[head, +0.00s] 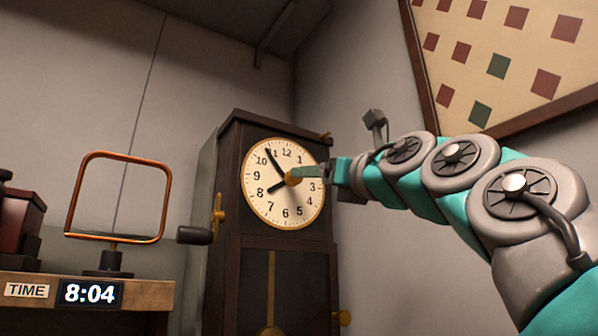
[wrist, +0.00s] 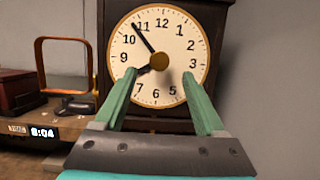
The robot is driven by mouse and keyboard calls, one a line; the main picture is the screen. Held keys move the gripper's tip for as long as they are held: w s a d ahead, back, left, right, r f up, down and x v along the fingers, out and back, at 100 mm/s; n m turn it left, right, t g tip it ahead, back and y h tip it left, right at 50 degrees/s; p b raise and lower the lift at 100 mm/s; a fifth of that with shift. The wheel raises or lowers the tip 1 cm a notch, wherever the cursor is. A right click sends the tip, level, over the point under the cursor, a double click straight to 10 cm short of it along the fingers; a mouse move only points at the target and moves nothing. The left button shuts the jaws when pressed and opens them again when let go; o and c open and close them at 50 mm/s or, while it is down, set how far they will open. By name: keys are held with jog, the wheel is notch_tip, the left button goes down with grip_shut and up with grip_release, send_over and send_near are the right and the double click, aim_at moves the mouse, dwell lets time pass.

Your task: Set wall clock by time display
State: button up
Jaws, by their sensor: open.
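The wall clock is a dark wooden long-case clock with a cream dial (head: 262,205); the dial also fills the middle of the wrist view (wrist: 175,40). Its short hand points near 8 and its long hand between 10 and 11, closer to 11. A brass hub (wrist: 159,61) sits at the dial's centre. The time display (head: 90,293) reads 8:04 and shows at the left of the wrist view (wrist: 42,132). My gripper (head: 294,176) is open and empty in front of the dial, its fingers (wrist: 159,74) either side of the hub. I cannot tell whether they touch anything.
A crank with a black handle (head: 194,235) sticks out at the clock's left side. A brass knob (head: 342,318) is at its lower right. A copper frame (head: 76,192) stands on the wooden shelf (head: 150,293), beside a dark red box (head: 20,222). A patterned board (head: 480,50) hangs upper right.

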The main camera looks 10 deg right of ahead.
jog(key=p+x, duration=0.2)
jog(key=x, duration=0.4)
dwell(0.3)
jog(key=shift+w+p, duration=0.2)
jog(key=shift+p, duration=0.1)
jog(key=shift+c, duration=0.2)
jog(key=c, duration=0.8)
